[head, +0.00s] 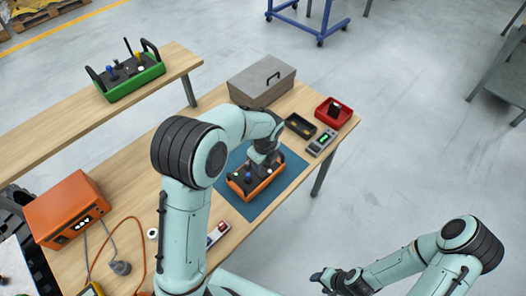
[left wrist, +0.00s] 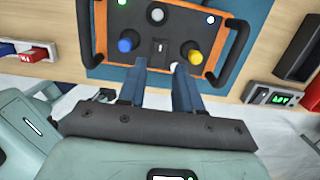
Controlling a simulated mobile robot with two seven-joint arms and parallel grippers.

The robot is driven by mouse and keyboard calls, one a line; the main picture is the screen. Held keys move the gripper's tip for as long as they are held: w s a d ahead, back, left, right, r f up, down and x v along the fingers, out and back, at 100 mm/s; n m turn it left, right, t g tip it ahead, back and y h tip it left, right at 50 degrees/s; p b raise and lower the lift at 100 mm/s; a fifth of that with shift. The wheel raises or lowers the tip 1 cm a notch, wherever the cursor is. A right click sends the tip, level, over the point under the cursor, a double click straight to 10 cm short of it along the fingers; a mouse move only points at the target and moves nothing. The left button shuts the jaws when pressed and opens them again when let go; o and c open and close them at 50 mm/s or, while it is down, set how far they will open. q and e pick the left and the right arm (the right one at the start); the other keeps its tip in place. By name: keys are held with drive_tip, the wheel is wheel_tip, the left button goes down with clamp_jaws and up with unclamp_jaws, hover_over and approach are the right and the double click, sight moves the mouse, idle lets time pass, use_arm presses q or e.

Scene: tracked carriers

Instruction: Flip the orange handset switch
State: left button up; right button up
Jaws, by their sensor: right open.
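The orange handset (head: 262,187) lies on a blue mat (head: 232,203) on the wooden table. In the left wrist view its black panel (left wrist: 175,25) has an orange rim and black side handles. My left gripper (head: 262,158) is over the handset. In the left wrist view its fingers (left wrist: 160,68) are apart, close to the panel edge below the switch, with nothing between them. Contact cannot be told. My right gripper (head: 322,279) is open and empty, away from the table.
A green handset (head: 132,80) stands on another bench. Near the mat are a grey box (head: 262,80), a black tray (head: 299,126), a red bin (head: 334,112) and a meter with a green display (head: 321,142). An orange unit (head: 68,208) with cables stands at left.

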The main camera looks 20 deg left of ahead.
sight(264, 176)
use_arm(q)
wheel_tip(264, 176, up, 8)
drive_tip(key=d, duration=0.1)
drive_tip(key=shift+s, duration=0.2)
idle(0.5)
